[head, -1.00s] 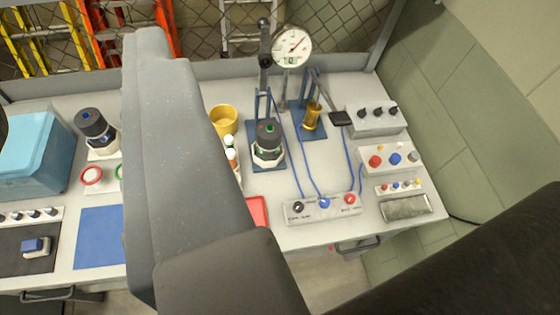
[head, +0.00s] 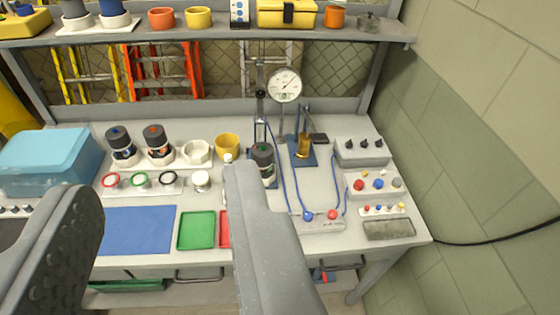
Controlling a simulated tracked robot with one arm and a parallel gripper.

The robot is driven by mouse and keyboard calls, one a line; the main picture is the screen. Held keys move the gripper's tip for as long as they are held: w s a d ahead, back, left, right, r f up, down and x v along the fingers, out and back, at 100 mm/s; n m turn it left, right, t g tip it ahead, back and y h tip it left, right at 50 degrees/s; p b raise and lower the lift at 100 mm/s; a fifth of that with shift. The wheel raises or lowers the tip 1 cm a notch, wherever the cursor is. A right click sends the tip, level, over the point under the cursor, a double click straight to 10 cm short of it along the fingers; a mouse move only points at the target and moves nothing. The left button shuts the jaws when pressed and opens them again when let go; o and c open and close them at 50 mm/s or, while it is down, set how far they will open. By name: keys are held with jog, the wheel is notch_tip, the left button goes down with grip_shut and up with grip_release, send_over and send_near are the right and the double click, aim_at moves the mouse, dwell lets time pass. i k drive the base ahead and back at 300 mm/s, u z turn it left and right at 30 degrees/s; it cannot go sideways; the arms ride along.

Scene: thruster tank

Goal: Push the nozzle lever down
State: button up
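The nozzle lever appears to be the dark flat-ended handle (head: 319,138) beside a brass nozzle (head: 303,147) on a blue plate, at the back right of the bench. It looks raised above the bench top. My gripper (head: 162,183) is open and empty, with its two grey fingers wide apart in the foreground. The lever is beyond and to the right of the right finger, and nothing touches it.
A round gauge (head: 285,85) stands behind the nozzle on a post. Blue hoses run forward from there to the panel. Knob boxes (head: 362,152) stand to the right near the wall. A shelf (head: 215,33) with cups spans above. A blue mat (head: 138,230) lies clear at left.

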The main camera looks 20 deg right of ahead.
aim_at(260, 91)
jog(key=z, duration=0.15)
jog(key=i, duration=1.2)
jog(key=z, duration=0.1)
